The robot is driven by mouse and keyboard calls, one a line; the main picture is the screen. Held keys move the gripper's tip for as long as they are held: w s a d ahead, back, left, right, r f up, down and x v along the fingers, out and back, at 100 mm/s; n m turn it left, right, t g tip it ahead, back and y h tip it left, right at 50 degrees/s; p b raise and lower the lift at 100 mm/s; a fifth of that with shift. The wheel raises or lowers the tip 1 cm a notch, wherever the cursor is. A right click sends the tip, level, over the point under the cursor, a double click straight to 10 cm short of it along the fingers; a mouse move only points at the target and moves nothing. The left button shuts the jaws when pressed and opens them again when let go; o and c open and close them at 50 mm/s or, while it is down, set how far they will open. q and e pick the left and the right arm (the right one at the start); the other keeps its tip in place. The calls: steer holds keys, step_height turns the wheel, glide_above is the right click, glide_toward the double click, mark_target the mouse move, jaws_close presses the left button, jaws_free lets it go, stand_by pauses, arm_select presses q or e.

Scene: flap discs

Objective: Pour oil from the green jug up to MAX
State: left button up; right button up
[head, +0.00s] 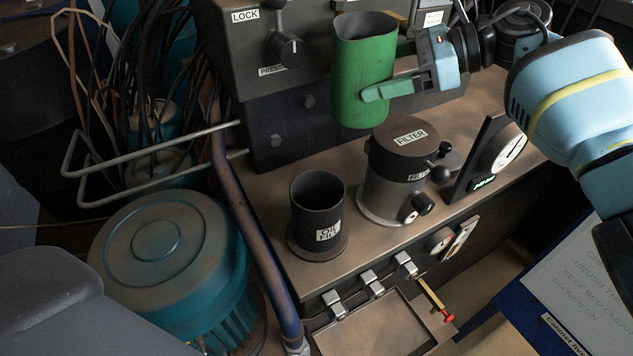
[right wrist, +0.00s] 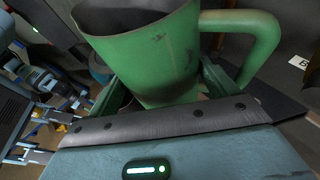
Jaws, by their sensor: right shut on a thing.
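The green jug (head: 362,75) is held in the air by my right gripper (head: 385,90), above and behind the filter canister. It looks nearly upright. In the right wrist view the jug (right wrist: 150,50) fills the top, between the fingers (right wrist: 165,100), with its handle to the right. Its inside looks dark and I cannot tell the oil level. A dark open cylinder with an oil label (head: 318,205) stands on the bench to the left of the filter canister (head: 396,175), which has a lid. I see no readable MAX mark.
A dark panel with a LOCK knob (head: 287,50) stands behind the jug. A gauge (head: 503,150) stands right of the filter canister. A bent metal rail (head: 150,160), a rusty pipe (head: 245,210) and a teal motor (head: 165,260) lie left of the bench.

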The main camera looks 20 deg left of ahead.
mark_target(378, 72)
steer(key=shift+s+r+n+t+p, duration=0.2)
steer(key=shift+r+n+t+p, duration=0.1)
steer(key=shift+r+p, duration=0.45)
steer(key=shift+s+p, duration=0.15)
steer(key=shift+p, duration=0.4)
steer(key=shift+s+r+n+t+h+p, duration=0.2)
steer(key=shift+s+n+t+h+p, duration=0.15)
steer(key=shift+n+t+p, duration=0.55)
steer(key=shift+s+a+n+t+p, duration=0.1)
steer(key=shift+s+n+t+p, duration=0.4)
steer(key=shift+p, duration=0.5)
steer(key=shift+s+f+p, duration=0.2)
steer(key=shift+s+p, duration=0.1)
steer(key=shift+s+r+n+t+p, duration=0.1)
steer(key=shift+s+n+t+p, duration=0.15)
steer(key=shift+n+t+p, duration=0.1)
steer(key=shift+s+a+n+t+h+p, duration=0.15)
steer(key=shift+n+t+h+p, duration=0.1)
steer(key=shift+n+t+p, duration=0.15)
arm_select(q)
step_height(378, 72, up, 8)
steer(key=shift+w+d+t, duration=0.15)
steer(key=shift+w+t, duration=0.15)
steer(key=shift+w, duration=0.05)
arm_select(e)
steer(key=shift+t, duration=0.25)
